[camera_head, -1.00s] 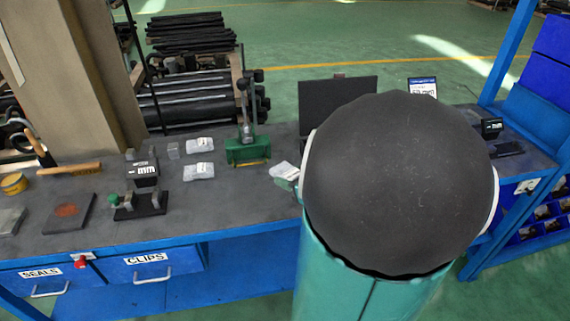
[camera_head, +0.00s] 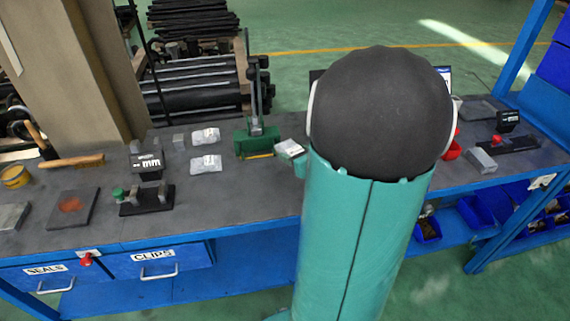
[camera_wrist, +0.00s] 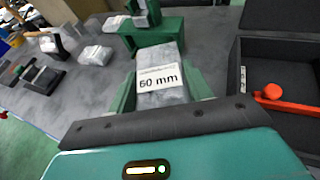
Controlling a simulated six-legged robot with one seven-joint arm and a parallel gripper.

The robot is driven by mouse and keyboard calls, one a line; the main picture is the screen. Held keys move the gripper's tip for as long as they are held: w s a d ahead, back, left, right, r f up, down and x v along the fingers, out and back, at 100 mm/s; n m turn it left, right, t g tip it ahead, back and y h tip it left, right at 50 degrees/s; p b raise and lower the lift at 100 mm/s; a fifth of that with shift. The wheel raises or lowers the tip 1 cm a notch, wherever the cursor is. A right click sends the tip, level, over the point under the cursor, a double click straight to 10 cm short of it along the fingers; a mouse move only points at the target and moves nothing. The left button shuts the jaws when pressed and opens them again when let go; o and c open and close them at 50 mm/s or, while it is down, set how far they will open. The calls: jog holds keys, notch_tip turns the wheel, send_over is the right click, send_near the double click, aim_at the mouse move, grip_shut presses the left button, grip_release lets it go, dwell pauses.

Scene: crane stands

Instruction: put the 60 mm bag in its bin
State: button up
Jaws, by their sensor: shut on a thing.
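The 60 mm bag (camera_wrist: 160,82) is a clear bag with a white label reading "60 mm". In the wrist view my gripper (camera_wrist: 160,92) is shut on it, with a green finger at each side. The bag also shows in the head view (camera_head: 290,149), just left of my arm, over the bench and right of the green press. Most of my gripper is hidden behind my arm there. Blue bins (camera_head: 428,229) stand under the bench on the right; I cannot read labels on them.
Two other bags (camera_head: 206,163) lie on the bench (camera_head: 100,232) left of the green press (camera_head: 256,138). A measuring gauge (camera_head: 147,198) stands at the left. An open black case (camera_wrist: 275,78) with a red tool is at the right in the wrist view. A blue shelf post (camera_head: 515,70) rises at right.

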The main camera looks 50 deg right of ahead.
send_over(287, 172)
jog(key=f, duration=0.5)
jog(key=shift+s+a, duration=0.15)
jog(key=shift+s, duration=0.1)
jog(key=shift+w+f, duration=0.15)
jog(key=shift+f, duration=0.75)
jog(key=shift+w+f, duration=0.1)
jog(key=shift+f, duration=0.75)
jog(key=shift+f, duration=0.1)
jog(key=o, duration=1.1)
jog(key=shift+f, duration=0.1)
jog(key=shift+s+r, duration=0.25)
jog(key=shift+r, duration=0.05)
jog(key=v, duration=1.1)
jog(key=shift+s+r, duration=0.2)
